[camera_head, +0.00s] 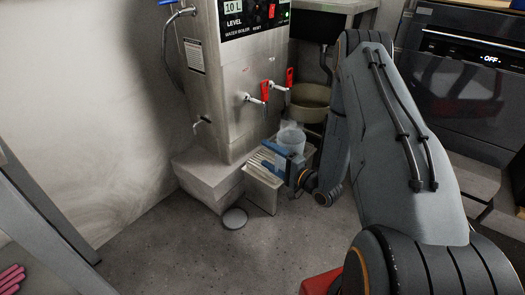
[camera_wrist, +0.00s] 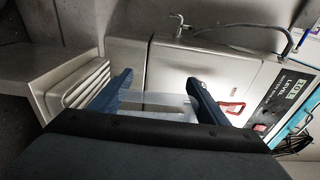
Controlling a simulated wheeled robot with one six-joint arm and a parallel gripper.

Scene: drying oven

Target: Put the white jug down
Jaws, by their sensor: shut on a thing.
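The white jug (camera_head: 291,137) is pale and translucent. In the head view its upper part shows above my gripper (camera_head: 284,162), beside the water boiler and below its red-handled taps. The jug looks upright. My gripper's blue fingers are shut on it. In the wrist view, my gripper (camera_wrist: 163,92) has a finger on each side of the jug's pale wall (camera_wrist: 165,105). The jug's lower part is hidden behind the gripper and a ridged pale stand (camera_head: 263,188), which also shows in the wrist view (camera_wrist: 75,88). I cannot tell whether the jug touches anything beneath it.
The steel water boiler (camera_head: 225,100) stands on a pale block (camera_head: 205,180) against the wall. A beige bowl (camera_head: 311,100) is behind the jug. A round disc (camera_head: 235,218) lies on the floor. A dark oven (camera_head: 465,85) stands at right.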

